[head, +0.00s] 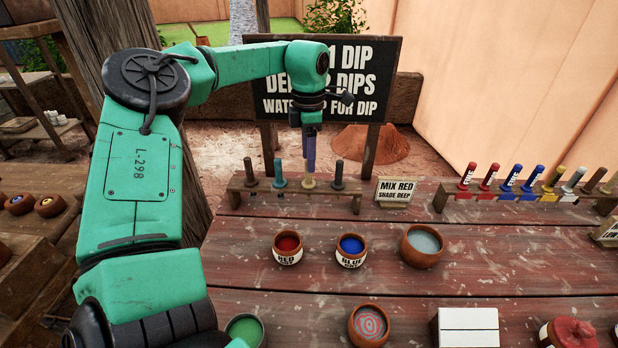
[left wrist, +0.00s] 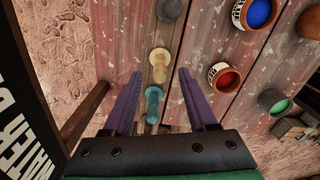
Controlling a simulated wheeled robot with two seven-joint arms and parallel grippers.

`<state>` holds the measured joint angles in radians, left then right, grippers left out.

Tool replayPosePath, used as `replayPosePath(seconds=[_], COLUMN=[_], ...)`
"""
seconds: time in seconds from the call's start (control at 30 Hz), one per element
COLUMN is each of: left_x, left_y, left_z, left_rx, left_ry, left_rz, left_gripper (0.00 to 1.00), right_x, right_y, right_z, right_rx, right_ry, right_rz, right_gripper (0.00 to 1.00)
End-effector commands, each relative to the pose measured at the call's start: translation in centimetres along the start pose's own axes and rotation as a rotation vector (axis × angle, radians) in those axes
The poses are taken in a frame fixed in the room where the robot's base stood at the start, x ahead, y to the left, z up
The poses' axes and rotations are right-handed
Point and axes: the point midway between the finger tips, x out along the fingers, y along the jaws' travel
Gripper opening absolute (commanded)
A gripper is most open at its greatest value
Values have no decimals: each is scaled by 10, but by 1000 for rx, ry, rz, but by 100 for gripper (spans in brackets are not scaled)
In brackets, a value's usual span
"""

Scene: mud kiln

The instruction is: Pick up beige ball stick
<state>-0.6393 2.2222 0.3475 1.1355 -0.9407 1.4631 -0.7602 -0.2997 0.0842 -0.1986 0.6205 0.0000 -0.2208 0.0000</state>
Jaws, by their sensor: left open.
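The beige ball stick (head: 308,183) stands upright in the wooden rack (head: 290,194) at the table's back left, between a teal stick (head: 279,173) and a dark stick (head: 338,174). My left gripper (head: 309,165) points down right above it, partly hiding its top. In the left wrist view the purple fingers of my gripper (left wrist: 160,74) are open, with the beige stick (left wrist: 160,65) near the gap between the fingertips and the teal stick (left wrist: 153,102) closer to the palm. Nothing is held. My right gripper is out of view.
Red (head: 287,247), blue (head: 352,249) and grey (head: 422,245) bowls stand in front of the rack. A small "MIX RED" sign (head: 395,191) is right of it. The large dip sign (head: 345,85) stands behind. Another rack (head: 500,206) holds several coloured sticks.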

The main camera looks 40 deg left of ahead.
Motion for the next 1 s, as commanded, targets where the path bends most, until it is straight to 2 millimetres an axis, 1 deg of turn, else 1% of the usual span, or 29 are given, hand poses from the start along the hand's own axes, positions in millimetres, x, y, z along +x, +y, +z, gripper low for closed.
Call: replayPosePath(seconds=[0.03, 0.13, 0.2, 0.37, 0.4, 0.47, 0.5, 0.53, 0.87, 1.0], left_x=[9, 24, 28, 28, 28, 28, 28, 28, 27, 16], left_y=[0, 0, 0, 0, 0, 0, 0, 0, 0, 1], left_z=[0, 0, 0, 0, 0, 0, 0, 0, 0, 1], left_rx=[-1, -2, -2, -2, -2, -1, -1, -1, -1, -1], left_ry=[2, 2, 1, 0, 0, 1, 1, 1, 0, -1], left_rz=[-5, -3, -2, -1, -1, -1, -1, -1, 0, 2], left_gripper=[58, 58, 58, 58, 43, 20, 4, 0, 0, 0], right_x=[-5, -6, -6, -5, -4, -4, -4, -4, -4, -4], right_y=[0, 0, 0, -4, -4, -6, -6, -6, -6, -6], right_z=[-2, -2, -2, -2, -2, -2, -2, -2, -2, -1], right_rx=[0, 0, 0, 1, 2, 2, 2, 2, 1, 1], right_ry=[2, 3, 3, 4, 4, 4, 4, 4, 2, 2], right_rz=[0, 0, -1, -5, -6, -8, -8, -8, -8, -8], right_gripper=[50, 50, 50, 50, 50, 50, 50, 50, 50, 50])
